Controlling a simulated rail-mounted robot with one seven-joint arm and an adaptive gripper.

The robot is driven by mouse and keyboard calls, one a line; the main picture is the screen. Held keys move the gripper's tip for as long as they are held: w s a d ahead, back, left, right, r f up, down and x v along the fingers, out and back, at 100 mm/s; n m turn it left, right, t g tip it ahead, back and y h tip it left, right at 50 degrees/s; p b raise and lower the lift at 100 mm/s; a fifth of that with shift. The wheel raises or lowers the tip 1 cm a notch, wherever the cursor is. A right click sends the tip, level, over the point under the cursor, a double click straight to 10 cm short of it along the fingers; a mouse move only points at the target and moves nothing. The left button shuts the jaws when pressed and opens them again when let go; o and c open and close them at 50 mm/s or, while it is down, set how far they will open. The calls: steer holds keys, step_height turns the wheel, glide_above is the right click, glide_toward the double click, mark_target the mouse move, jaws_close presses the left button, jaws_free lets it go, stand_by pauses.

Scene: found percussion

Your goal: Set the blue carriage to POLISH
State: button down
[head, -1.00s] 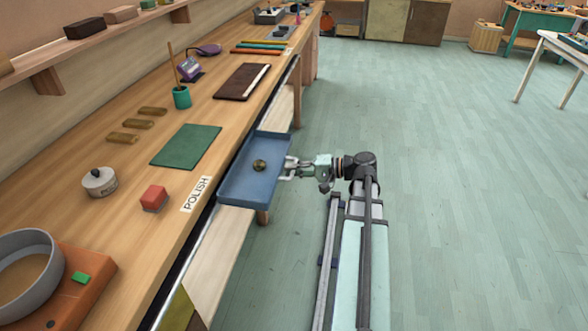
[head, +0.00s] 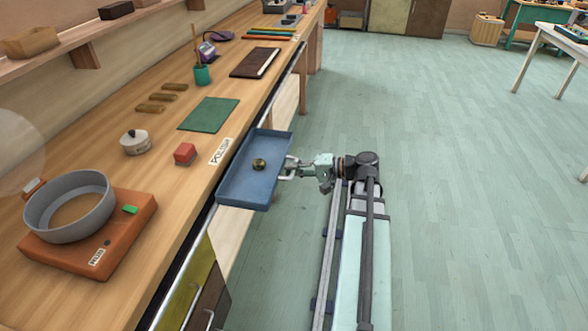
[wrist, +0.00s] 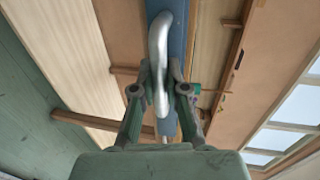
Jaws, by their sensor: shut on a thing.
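The blue carriage (head: 234,186) is a shallow tray on the rail along the bench's front edge. A small round brass-coloured piece (head: 259,165) lies in it. The POLISH label (head: 220,151) is on the bench top, beside the far-to-middle part of the carriage's left side. My gripper (head: 286,170) is at the carriage's right side, shut on its silver handle. In the wrist view, the handle (wrist: 158,45) runs between the two fingers of my gripper (wrist: 160,90), with the blue carriage (wrist: 178,40) behind it. The fingers' exact contact is hard to see.
The rail (head: 190,257) runs on along the bench front toward me. The floor (head: 470,200) right of my arm is clear.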

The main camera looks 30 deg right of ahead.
stand_by(0.3)
steer(key=c, duration=1.2)
jaws_free()
steer(key=v, duration=1.2)
steer(key=shift+w, duration=0.1)
